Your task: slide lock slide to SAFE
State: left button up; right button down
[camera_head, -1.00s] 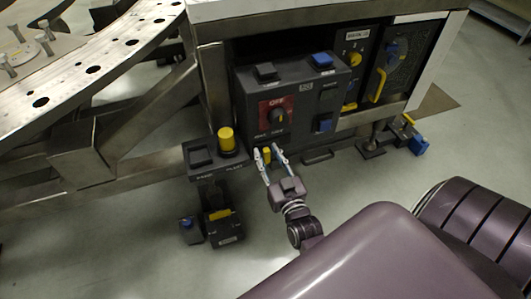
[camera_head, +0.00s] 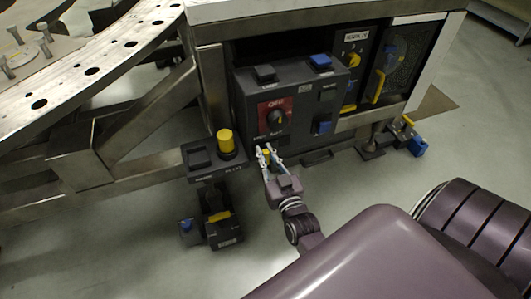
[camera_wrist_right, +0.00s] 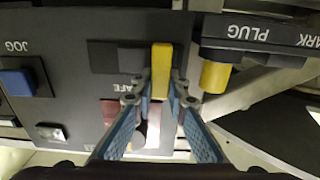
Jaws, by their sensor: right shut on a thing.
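The lock slide is a small yellow block (camera_head: 266,155) low on the front of the dark grey control box (camera_head: 300,100). In the right wrist view the yellow slide (camera_wrist_right: 161,68) stands out beside a dark slot, with part of a white SAFE label next to it. My right gripper (camera_head: 268,151) is at the slide, its two fingers closed in on either side. In the right wrist view the fingertips (camera_wrist_right: 160,92) grip the lower part of the yellow slide. My left gripper is not in view.
The box carries a red OFF plate with a rotary knob (camera_head: 277,116) and a blue button (camera_head: 320,61). A yellow plug (camera_head: 226,141) stands on a small bracket to the left. Panels with yellow handles (camera_head: 376,84) lie right. A steel frame is at left.

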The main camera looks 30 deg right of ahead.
jog(key=shift+d, duration=0.1)
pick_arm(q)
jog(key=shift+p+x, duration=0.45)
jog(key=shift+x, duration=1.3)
pick_arm(e)
jog(key=shift+s+d, duration=0.3)
jog(key=shift+d, duration=0.75)
jog(key=shift+s+d, duration=0.25)
jog(key=shift+d, duration=0.75)
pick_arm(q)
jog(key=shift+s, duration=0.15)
pick_arm(e)
jog(key=c, duration=1.9)
grip_release()
jog(key=shift+d, duration=0.15)
jog(key=shift+s+a, duration=0.2)
jog(key=shift+s, duration=0.15)
jog(key=v, duration=1.1)
jog(key=shift+s+f, duration=0.1)
jog(key=shift+s, duration=0.05)
